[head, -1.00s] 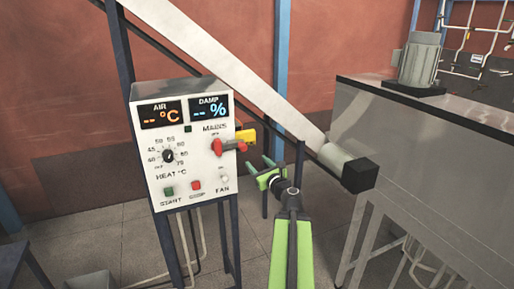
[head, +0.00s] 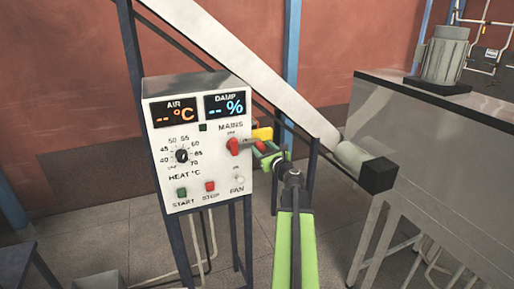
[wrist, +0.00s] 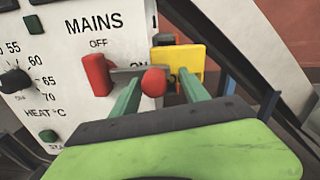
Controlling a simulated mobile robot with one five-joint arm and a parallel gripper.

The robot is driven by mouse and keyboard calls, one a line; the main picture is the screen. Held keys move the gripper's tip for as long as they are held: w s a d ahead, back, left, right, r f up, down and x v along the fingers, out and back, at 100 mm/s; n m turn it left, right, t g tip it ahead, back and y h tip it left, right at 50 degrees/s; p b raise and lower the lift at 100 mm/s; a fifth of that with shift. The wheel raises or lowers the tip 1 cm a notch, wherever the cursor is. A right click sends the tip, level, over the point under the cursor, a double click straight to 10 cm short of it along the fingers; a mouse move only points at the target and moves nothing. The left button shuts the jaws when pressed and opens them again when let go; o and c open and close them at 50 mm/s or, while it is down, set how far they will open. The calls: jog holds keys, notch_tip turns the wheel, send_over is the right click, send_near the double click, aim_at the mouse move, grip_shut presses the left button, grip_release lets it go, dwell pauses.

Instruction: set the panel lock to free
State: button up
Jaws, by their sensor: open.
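The grey-white panel box (head: 200,190) shows in the head view with a MAINS switch at its upper right. In the wrist view the switch has a red hub (wrist: 97,75) and a grey lever that points right to a red ball (wrist: 154,82), at the ON side. A yellow plate (wrist: 188,60) with a dark part stands just right of the lever. No part is labelled as a lock. My gripper (wrist: 158,78) is open, its green fingers either side of the red ball. Contact with the ball cannot be told. In the head view my gripper (head: 268,152) partly hides the lever end.
The heat dial (head: 182,156) and the START (head: 182,192) and STOP (head: 210,186) buttons are on the panel's face. A sloping metal chute (head: 240,60) passes behind the panel. A large grey metal housing (head: 440,140) stands at the right.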

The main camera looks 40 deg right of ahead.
jog(key=shift+w+a, duration=0.15)
jog(key=shift+c, duration=0.8)
jog(key=shift+a, duration=0.1)
grip_shut()
